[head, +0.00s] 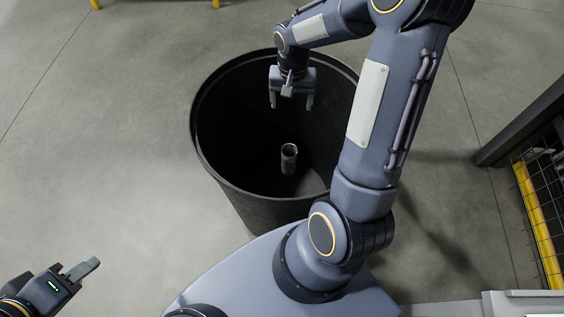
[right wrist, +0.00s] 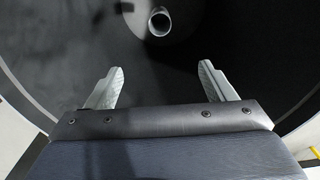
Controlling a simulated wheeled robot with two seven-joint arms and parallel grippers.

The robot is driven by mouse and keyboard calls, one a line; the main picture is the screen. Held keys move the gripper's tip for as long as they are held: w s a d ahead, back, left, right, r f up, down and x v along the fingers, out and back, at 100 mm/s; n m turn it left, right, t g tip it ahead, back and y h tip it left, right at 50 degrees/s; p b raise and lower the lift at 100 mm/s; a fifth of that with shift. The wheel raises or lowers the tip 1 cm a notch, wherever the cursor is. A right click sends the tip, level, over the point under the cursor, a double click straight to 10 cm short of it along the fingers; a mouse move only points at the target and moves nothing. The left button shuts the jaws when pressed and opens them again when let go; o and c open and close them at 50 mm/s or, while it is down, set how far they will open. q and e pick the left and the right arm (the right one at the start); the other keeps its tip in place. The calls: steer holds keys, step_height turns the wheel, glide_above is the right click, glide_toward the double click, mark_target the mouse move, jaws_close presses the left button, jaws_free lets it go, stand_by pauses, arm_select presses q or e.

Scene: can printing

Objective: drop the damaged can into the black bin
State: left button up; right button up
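The can (head: 289,158) is a small grey metal cylinder inside the black bin (head: 204,150), below the rim and apart from my right gripper. Its open-looking round end faces up. It also shows in the right wrist view (right wrist: 160,21), beyond the fingertips. Whether it is damaged cannot be made out. My right gripper (head: 291,103) is over the bin opening, fingers spread and pointing down, with nothing between them; the spread fingers also show in the right wrist view (right wrist: 162,78). My left gripper (head: 75,268) is at the lower left, away from the bin; its finger gap is unclear.
A dark post (head: 520,125) and a black mesh guard with a yellow frame (head: 538,225) stand at the right. Yellow feet show at the top edge. The grey floor (head: 110,140) left of the bin is clear.

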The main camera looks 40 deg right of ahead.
step_height(320, 180, up, 8)
steer(key=p, duration=0.1)
stand_by(0.5)
steer(key=shift+s+f, duration=0.1)
steer(key=shift+f, duration=0.05)
